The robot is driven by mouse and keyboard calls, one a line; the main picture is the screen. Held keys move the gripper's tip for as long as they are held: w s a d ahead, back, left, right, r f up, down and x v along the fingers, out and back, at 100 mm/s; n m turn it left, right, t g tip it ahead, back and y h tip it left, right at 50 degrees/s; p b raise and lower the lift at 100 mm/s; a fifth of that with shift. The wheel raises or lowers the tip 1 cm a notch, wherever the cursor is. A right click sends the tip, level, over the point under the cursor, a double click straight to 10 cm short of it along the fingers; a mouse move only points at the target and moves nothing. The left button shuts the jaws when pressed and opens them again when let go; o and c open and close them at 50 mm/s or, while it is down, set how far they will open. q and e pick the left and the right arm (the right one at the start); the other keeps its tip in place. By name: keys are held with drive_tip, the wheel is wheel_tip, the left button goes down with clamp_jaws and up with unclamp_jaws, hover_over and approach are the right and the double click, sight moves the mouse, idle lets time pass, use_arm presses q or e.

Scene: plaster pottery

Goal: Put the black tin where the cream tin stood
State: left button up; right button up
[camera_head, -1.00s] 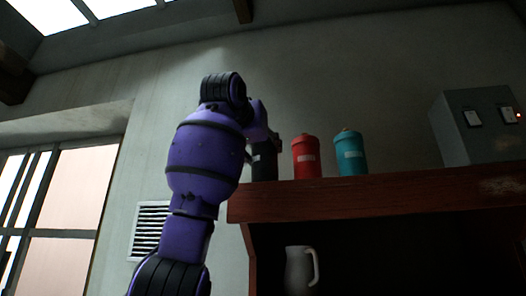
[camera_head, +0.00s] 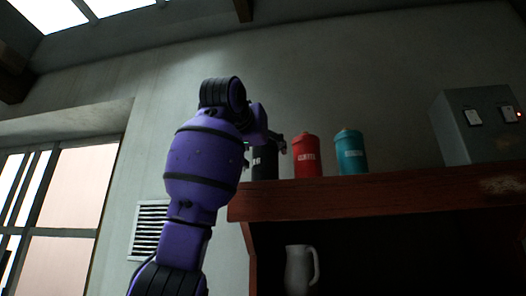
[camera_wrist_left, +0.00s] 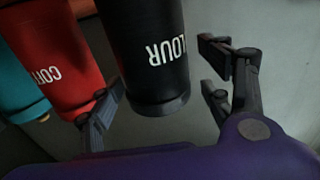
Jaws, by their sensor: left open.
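The black tin (camera_head: 265,164) stands at the left end of the wooden shelf top, its upper part hidden behind my left gripper (camera_head: 270,140). In the left wrist view the black tin (camera_wrist_left: 148,45), lettered "LOUR", shows between the two spread fingers of my left gripper (camera_wrist_left: 160,90). The gripper is open; one finger is on the tin's red-tin side, the other apart from it on the far side. I cannot tell whether either finger touches it. No cream tin is in view. My right gripper is not in view.
A red tin (camera_head: 307,157) stands close beside the black tin, then a teal tin (camera_head: 351,153). A grey switch box (camera_head: 478,125) is farther right on the shelf (camera_head: 400,190), with bare shelf between. A pale jug (camera_head: 299,268) stands below.

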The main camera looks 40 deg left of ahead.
use_arm(q)
drive_tip(key=v, duration=1.2)
